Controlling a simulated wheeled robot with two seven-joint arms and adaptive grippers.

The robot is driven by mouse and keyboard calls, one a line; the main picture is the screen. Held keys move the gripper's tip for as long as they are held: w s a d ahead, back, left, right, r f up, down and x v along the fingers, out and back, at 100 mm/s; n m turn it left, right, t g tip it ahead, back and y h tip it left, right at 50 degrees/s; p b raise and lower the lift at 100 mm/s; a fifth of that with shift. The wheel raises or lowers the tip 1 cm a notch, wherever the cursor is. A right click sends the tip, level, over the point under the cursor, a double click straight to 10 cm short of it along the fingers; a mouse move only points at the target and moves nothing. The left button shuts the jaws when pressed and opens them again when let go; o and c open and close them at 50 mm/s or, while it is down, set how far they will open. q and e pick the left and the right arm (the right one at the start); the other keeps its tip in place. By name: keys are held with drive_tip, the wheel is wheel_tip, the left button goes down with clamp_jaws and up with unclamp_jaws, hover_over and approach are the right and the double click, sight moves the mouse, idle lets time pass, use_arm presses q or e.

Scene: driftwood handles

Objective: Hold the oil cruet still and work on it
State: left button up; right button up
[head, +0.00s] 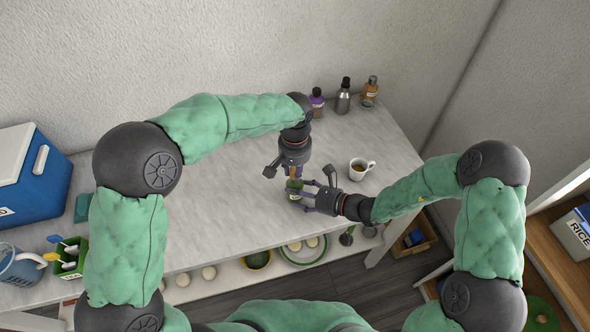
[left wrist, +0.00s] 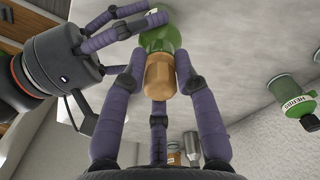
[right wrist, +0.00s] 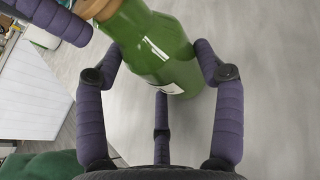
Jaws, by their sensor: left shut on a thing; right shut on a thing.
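The oil cruet (head: 294,185) is a green glass bottle with a pale label and a brown, cork-like stopper, near the middle of the counter. My left gripper (head: 295,172) comes from above, its fingers shut around the stopper (left wrist: 159,76). My right gripper (head: 309,190) comes from the right, its fingers shut around the green body (right wrist: 160,48). In the left wrist view the stopper sits at the bottle's neck; whether it is loose I cannot tell. The fingers hide part of the cruet in the head view.
A white mug (head: 358,173) of brown drink stands right of the cruet. Several bottles (head: 343,97) stand at the back wall. A blue cooler (head: 32,180) and a green caddy (head: 70,262) are at the left.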

use_arm(q)
drive_tip(key=shift+f, duration=0.15)
drive_tip(key=o, duration=1)
drive_tip(key=shift+c, duration=0.2)
wheel_tip(320, 180, up, 12)
